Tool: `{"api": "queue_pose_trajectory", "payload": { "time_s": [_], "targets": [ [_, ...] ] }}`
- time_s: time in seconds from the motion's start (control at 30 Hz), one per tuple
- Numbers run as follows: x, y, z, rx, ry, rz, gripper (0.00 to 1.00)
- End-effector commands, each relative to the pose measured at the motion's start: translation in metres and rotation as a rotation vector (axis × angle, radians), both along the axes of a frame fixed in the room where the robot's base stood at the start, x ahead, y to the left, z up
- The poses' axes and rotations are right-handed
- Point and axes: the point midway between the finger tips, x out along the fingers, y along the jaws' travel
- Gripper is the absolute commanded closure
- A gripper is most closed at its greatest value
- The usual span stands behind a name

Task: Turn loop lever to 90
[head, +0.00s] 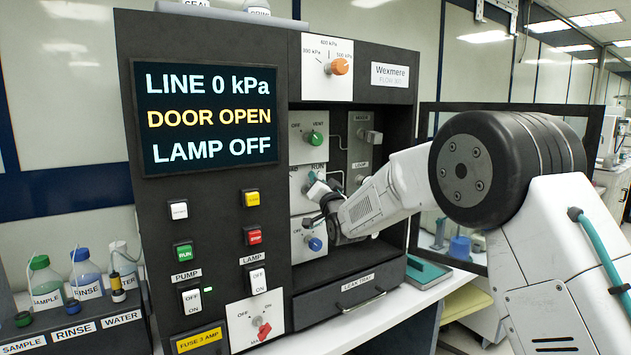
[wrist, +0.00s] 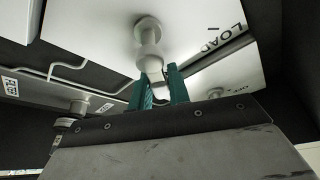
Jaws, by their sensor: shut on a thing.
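In the wrist view, the pale grey loop lever (wrist: 150,52) stands out from a white panel marked LOAD (wrist: 222,38). My gripper (wrist: 158,88) has its teal fingers on either side of the lever's outer end and is shut on it. In the head view, my gripper (head: 322,200) is inside the open bay of the dark cabinet, in front of the white valve panels. The arm and gripper hide most of the lever and its panel there. The lever's exact angle cannot be told.
A green knob (head: 313,139) is above my gripper and a blue knob (head: 314,243) below it. A grey lever (head: 370,136) is at upper right in the bay. The open door (head: 428,122) stands right. The screen (head: 207,117) reads DOOR OPEN.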

Motion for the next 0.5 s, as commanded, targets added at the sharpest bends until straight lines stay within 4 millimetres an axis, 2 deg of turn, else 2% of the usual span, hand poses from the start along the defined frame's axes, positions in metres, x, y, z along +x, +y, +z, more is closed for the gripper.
{"api": "queue_pose_trajectory", "payload": {
  "time_s": [0.2, 0.5],
  "targets": [
    [0.003, -0.0047, -0.0018, 0.112, 0.073, -0.002, 1.0],
    [0.0047, -0.0073, -0.0045, 0.192, 0.127, -0.003, 1.0]
  ]
}}
